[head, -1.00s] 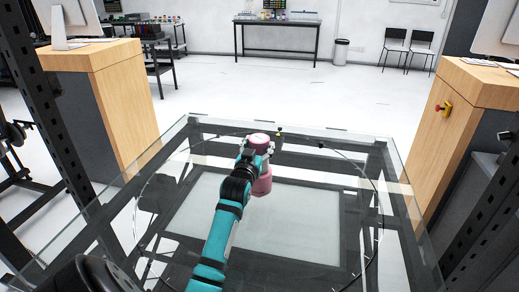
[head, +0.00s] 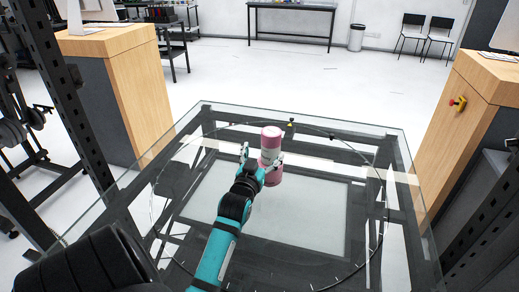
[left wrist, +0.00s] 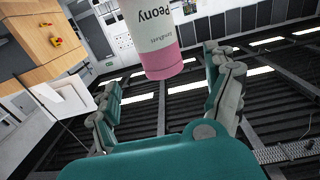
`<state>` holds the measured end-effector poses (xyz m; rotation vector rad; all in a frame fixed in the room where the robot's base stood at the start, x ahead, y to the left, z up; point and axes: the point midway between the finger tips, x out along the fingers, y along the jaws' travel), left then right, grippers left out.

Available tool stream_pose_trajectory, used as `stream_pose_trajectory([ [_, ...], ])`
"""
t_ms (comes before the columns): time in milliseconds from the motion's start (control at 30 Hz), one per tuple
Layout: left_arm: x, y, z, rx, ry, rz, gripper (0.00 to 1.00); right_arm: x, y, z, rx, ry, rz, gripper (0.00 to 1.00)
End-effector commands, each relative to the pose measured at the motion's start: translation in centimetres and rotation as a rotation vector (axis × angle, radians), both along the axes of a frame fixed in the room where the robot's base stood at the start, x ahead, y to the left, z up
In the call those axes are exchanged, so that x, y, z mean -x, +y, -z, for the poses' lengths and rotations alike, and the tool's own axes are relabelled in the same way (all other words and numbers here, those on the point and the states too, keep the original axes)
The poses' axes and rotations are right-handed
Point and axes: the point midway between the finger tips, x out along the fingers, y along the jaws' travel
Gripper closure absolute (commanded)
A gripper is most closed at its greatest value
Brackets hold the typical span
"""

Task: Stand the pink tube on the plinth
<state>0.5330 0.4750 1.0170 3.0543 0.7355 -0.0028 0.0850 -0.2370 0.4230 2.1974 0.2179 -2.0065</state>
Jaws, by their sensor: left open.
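My right gripper is not in view.
The glass-topped table (head: 375,131) with its dark frame and circular ring is otherwise largely clear. A small black and yellow marker (head: 291,126) sits behind the tube. Wooden cabinets stand at left (head: 138,95) and right (head: 470,85). Dark uprights (head: 72,105) flank the near sides.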

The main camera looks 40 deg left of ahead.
Motion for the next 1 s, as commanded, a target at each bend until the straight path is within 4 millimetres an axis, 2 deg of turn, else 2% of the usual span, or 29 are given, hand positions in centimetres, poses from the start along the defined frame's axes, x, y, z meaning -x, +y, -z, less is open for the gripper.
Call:
stream_pose_trajectory([
  [33,0.9,-0.4,-0.3,0.001,0.003,-0.001,0.14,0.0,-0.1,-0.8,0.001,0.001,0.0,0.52],
  [100,1.8,-0.9,-0.2,0.001,0.002,0.0,0.14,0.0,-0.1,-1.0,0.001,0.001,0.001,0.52],
  [300,3.0,-1.5,-0.1,0.0,-0.001,0.0,0.14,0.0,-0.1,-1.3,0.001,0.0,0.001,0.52],
  [1000,3.0,-1.5,0.0,0.0,-0.001,0.0,0.14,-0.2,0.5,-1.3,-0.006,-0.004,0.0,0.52],
])
